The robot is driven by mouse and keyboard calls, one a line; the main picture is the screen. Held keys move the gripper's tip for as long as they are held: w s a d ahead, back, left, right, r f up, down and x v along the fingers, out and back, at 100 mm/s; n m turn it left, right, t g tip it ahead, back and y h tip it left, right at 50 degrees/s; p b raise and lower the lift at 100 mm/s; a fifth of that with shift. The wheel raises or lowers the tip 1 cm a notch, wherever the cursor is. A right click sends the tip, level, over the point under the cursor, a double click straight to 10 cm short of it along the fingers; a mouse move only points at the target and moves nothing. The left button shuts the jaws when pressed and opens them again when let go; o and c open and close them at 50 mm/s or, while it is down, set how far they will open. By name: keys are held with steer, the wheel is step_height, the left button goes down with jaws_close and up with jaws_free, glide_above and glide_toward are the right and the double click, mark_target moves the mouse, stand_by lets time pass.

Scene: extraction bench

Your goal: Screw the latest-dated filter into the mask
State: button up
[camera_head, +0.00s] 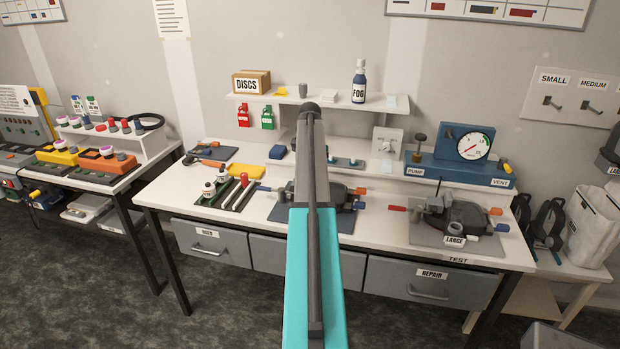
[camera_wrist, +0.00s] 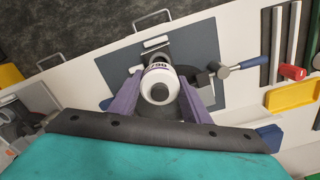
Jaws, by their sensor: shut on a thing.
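In the wrist view my gripper (camera_wrist: 160,102) has its two purple fingers closed on a white filter (camera_wrist: 158,78) with a dark centre and a black-printed label, too small to read surely. The filter is over the dark mask (camera_wrist: 182,58), which lies on a grey-blue mat (camera_wrist: 205,38). I cannot tell whether filter and mask touch or are threaded. In the head view my arm hides the gripper, the held filter and the middle of this mask (camera_head: 340,194).
A second mask (camera_head: 466,216), tagged LARGE, lies on the TEST mat at right. The pump with gauge (camera_head: 465,150) stands behind it. A yellow tray (camera_head: 246,171) and grey bars (camera_head: 240,195) lie left of the middle mask. A shelf (camera_head: 380,103) crosses behind.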

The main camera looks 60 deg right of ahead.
steer(key=shift+f+b, duration=0.8)
steer(key=shift+f, duration=1.65)
steer(key=shift+f, duration=1.3)
stand_by(1.1)
steer(key=shift+m, duration=0.3)
steer(key=m, duration=0.3)
steer(key=shift+m, duration=2.8)
steer(key=o, duration=1.3)
steer(key=shift+c, duration=0.2)
